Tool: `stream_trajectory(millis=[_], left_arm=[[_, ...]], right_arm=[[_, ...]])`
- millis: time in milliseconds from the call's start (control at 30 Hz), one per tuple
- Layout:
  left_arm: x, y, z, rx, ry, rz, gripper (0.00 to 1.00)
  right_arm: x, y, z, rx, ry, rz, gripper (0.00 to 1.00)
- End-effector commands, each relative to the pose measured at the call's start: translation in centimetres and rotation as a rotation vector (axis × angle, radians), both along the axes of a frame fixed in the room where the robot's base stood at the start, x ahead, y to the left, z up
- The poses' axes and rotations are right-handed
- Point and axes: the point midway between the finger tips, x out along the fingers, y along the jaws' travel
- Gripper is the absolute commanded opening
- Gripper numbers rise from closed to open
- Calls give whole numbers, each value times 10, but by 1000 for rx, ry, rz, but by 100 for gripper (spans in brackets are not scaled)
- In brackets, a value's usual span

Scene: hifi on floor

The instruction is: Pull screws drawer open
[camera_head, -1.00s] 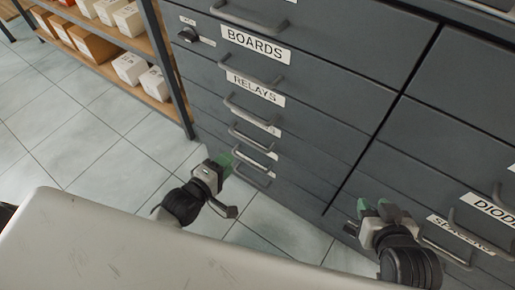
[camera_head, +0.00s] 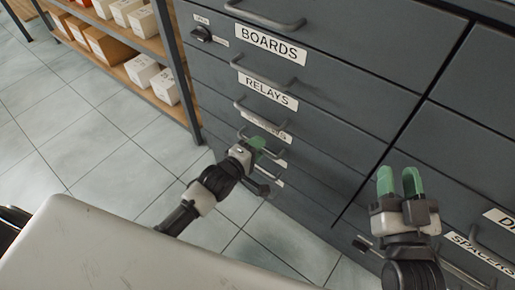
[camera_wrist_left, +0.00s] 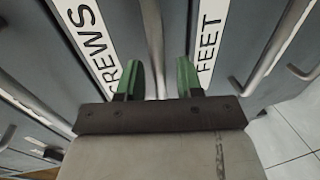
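The screws drawer is flush in the grey cabinet; its label (camera_head: 265,126) is partly covered by the handle above it. In the left wrist view, the cut-off label (camera_wrist_left: 88,35) ends in "CREWS", beside a "FEET" label (camera_wrist_left: 210,40). My left gripper (camera_head: 257,146) is at the bar handle below the screws label. In the wrist view its green fingers (camera_wrist_left: 159,78) are apart, one on each side of the handle bar (camera_wrist_left: 153,35); I see no clear contact. My right gripper (camera_head: 399,181) is open and empty before the right-hand drawers.
Relays (camera_head: 268,92) and boards (camera_head: 270,45) drawers are above, shut, with protruding handles. A spacers label (camera_head: 478,253) is at lower right. A shelf with boxes (camera_head: 140,70) stands left. The tiled floor (camera_head: 110,150) is clear. A pale surface (camera_head: 120,245) fills the lower left.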

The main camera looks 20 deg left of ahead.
Motion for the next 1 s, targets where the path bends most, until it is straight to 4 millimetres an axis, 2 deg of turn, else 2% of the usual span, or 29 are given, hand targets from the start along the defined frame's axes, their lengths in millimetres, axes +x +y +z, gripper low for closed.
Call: stream_trajectory(millis=[400,433,667,1000], left_arm=[[5,-2,-1,-1,1,0,36],[5,-2,-1,-1,1,0,35],[5,-2,-1,0,1,0,0],[4,-2,-1,1,2,0,0]], right_arm=[[-1,1,6,13,-48,3,36],[-1,1,6,14,-48,2,36],[-1,1,6,12,-47,2,36],[-1,1,6,11,-44,2,36]])
